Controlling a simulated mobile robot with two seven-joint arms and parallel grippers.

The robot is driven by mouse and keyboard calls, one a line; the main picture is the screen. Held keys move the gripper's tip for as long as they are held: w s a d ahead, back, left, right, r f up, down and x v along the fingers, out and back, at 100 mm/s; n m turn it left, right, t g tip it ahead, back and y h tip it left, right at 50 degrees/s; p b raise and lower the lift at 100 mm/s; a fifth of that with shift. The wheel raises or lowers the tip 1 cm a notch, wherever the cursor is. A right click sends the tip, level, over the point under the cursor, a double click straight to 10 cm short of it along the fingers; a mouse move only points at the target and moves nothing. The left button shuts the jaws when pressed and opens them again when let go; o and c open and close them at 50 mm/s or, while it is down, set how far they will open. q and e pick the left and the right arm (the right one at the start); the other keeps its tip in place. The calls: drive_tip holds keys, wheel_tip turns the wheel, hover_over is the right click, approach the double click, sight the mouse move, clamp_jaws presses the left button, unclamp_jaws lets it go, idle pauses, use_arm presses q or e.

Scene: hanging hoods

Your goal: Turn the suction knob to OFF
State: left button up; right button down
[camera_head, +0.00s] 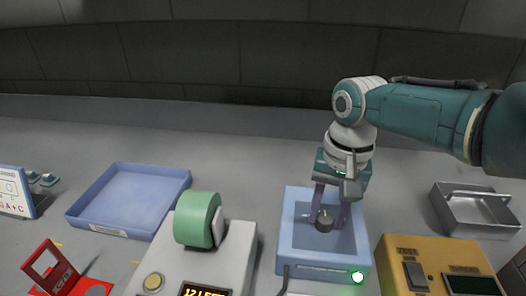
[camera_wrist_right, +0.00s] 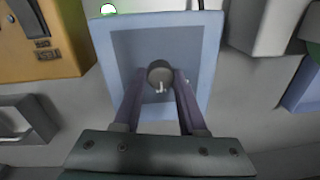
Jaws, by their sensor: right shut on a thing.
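The suction knob (camera_head: 324,222) is a dark round knob on the recessed face of a pale blue box (camera_head: 287,255). A green light glows at the box's front right corner. My right gripper (camera_head: 327,212) reaches down into the box and is shut on the knob. In the right wrist view the knob (camera_wrist_right: 160,72) sits between the two purple fingertips (camera_wrist_right: 160,82), with a small white mark on its top. Any OFF label is not readable. My left gripper is not in view.
A grey device with a green roll (camera_head: 198,220) stands left of the box. A yellow device (camera_head: 432,262) stands to the right, with a metal tray (camera_head: 480,208) behind it. A blue tray (camera_head: 130,197) and a red stand (camera_head: 55,270) are at the left.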

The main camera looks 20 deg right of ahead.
drive_tip(key=n, duration=0.5)
drive_tip(key=shift+n, duration=0.3)
drive_tip(key=n+b, duration=0.1)
drive_tip(key=n, duration=0.3)
drive_tip(key=shift+n+g, duration=0.3)
drive_tip(key=shift+n, duration=0.5)
drive_tip(key=shift+c, duration=2.3)
unclamp_jaws()
